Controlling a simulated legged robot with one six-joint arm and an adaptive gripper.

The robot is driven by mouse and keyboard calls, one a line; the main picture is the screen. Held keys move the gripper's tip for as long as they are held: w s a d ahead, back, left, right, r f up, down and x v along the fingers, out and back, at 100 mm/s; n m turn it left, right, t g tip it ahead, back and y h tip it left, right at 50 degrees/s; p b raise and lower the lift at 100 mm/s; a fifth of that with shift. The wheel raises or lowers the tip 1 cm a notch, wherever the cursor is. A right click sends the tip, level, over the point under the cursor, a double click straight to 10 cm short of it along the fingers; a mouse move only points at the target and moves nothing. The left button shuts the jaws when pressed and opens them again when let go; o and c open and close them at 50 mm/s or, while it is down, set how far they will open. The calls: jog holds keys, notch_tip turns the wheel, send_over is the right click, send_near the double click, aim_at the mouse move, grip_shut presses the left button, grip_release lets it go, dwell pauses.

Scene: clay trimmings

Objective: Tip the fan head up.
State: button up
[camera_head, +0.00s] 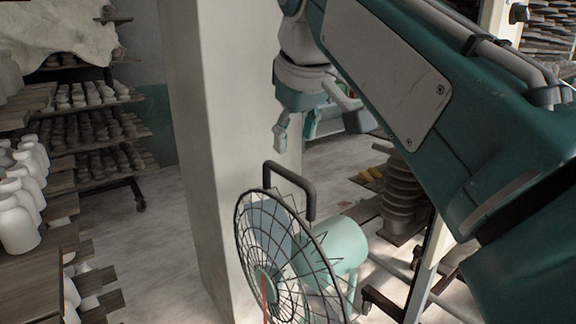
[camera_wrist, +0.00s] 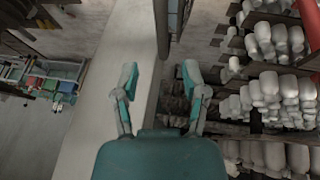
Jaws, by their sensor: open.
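The fan stands at the bottom middle of the head view, with a round dark wire cage (camera_head: 262,235), a mint-green motor housing (camera_head: 340,245) behind it and a dark bar handle (camera_head: 311,192) over the top. The cage faces toward the lower left. Its lower part is cut off by the picture edge. My gripper (camera_head: 318,128) hangs above the handle in the picture, apart from it. In the wrist view the two fingers of my gripper (camera_wrist: 160,80) are spread with nothing between them. The fan does not show in the wrist view.
A pale pillar (camera_head: 203,150) stands close beside the fan, to the left. Racks of clay pieces (camera_head: 90,125) and white bottles (camera_head: 18,215) line the left side. A dark ribbed stack (camera_head: 402,195) stands right of the fan. Bare floor (camera_head: 160,230) lies left of the pillar.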

aim_at(287, 171)
jog(key=x, duration=0.6)
jog(key=shift+a, duration=0.35)
jog(key=shift+w+d+f, duration=0.1)
jog(key=shift+w+f, duration=0.15)
jog(key=shift+f, duration=0.25)
grip_shut()
